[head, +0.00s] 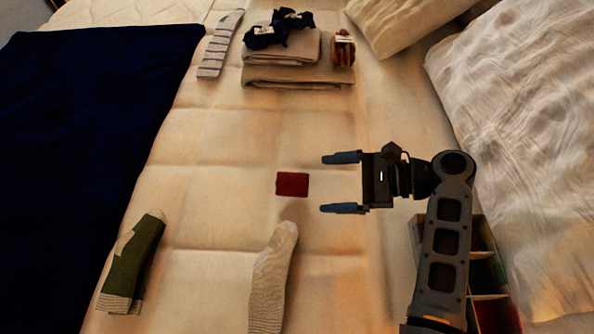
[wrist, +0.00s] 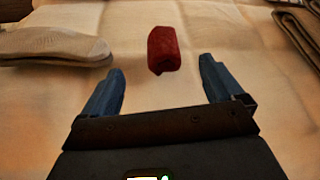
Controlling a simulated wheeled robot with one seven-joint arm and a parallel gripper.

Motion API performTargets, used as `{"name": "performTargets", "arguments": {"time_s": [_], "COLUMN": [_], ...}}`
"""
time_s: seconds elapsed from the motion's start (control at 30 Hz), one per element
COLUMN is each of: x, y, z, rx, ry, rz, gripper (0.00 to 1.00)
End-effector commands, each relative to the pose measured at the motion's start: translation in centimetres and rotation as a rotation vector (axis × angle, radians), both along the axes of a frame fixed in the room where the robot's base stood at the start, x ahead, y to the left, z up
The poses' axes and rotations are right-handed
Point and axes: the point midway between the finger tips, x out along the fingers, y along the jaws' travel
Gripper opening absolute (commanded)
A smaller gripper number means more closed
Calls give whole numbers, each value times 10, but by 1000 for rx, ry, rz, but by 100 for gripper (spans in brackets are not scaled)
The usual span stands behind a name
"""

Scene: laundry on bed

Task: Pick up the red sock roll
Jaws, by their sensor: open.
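The red sock roll (head: 292,184) lies alone on the pale bed cover, near the middle of the head view. It also shows in the wrist view (wrist: 162,50), just beyond the fingertips and roughly centred between them. My gripper (head: 341,182) is to the right of the roll in the head view, with its two blue fingers pointing left toward it. The fingers are apart and empty, and the wrist view shows the open fingers (wrist: 162,78) too. A gap separates the fingertips from the roll.
A beige sock (head: 272,278) and a green folded sock (head: 133,262) lie in front. Folded towels (head: 295,76) with dark blue items (head: 279,27) on top lie behind. A striped sock (head: 220,45) lies back left. A divided box (head: 492,262) is partly behind my arm. Pillows are at right.

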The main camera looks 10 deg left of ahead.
Motion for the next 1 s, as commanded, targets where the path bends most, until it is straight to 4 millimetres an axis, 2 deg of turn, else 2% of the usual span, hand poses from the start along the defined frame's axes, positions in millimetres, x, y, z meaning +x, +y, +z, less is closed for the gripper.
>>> {"name": "performTargets", "arguments": {"time_s": [0.43, 0.7, 0.93, 1.0], "x": [1, 3, 3, 3], "y": [35, 69, 71, 71], "z": [-15, -30, -31, -31], "rx": [0, -1, -1, -1], "ry": [1, 1, 0, 0], "rz": [2, 2, 0, 0], "gripper": [94, 94, 94, 89]}}
